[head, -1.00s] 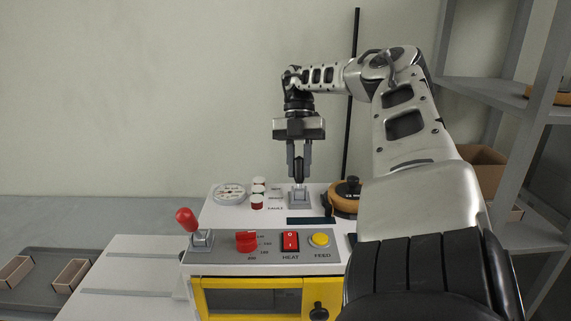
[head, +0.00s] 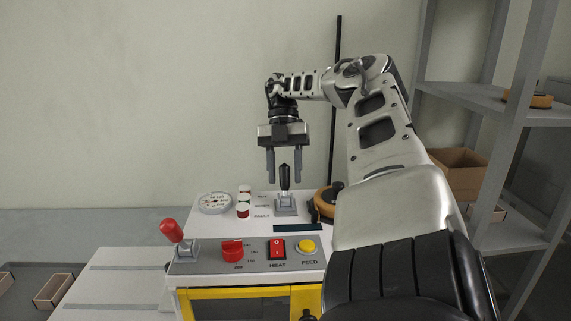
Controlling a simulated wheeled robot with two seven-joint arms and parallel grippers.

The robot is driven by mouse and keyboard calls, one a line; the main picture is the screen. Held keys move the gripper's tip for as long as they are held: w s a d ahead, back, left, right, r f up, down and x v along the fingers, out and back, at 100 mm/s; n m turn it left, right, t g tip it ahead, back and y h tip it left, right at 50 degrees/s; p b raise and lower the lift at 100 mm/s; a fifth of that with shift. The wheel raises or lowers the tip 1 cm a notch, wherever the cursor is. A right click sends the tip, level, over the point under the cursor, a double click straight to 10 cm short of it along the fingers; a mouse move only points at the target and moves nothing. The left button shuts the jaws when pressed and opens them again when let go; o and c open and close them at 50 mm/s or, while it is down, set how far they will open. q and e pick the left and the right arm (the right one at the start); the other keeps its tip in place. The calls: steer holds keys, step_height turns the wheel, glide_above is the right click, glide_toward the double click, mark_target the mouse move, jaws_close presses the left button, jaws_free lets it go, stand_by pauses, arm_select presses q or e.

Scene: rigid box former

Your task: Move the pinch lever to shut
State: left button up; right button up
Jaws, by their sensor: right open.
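A black-handled lever (head: 285,177) stands roughly upright on a grey square base at the back of the white machine top. My right gripper (head: 284,180) is over it, pointing down and open. Its two fingers are spread to the left and right of the black handle, with a visible gap on each side. A second lever with a red handle (head: 170,230) sits at the machine's front left corner and leans left. I cannot read a label that tells which one is the pinch lever. My left gripper is not in view.
The front panel has a red dial (head: 232,247), a red HEAT switch (head: 277,248) and a yellow FEED button (head: 308,245). A round gauge (head: 215,203) and red-and-white stacked lamps (head: 243,209) stand left of the black lever. An orange-brown roll (head: 325,203) is close on its right.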

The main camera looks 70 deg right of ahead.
steer(key=shift+r, duration=0.45)
arm_select(q)
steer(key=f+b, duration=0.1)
steer(key=b, duration=0.1)
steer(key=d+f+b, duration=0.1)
steer(key=b, duration=0.2)
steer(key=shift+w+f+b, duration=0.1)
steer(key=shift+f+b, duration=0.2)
arm_select(e)
steer(key=s+a+r, duration=0.6)
steer(key=a+r, duration=0.6)
steer(key=shift+s+a, duration=0.15)
steer(key=shift+a, duration=0.15)
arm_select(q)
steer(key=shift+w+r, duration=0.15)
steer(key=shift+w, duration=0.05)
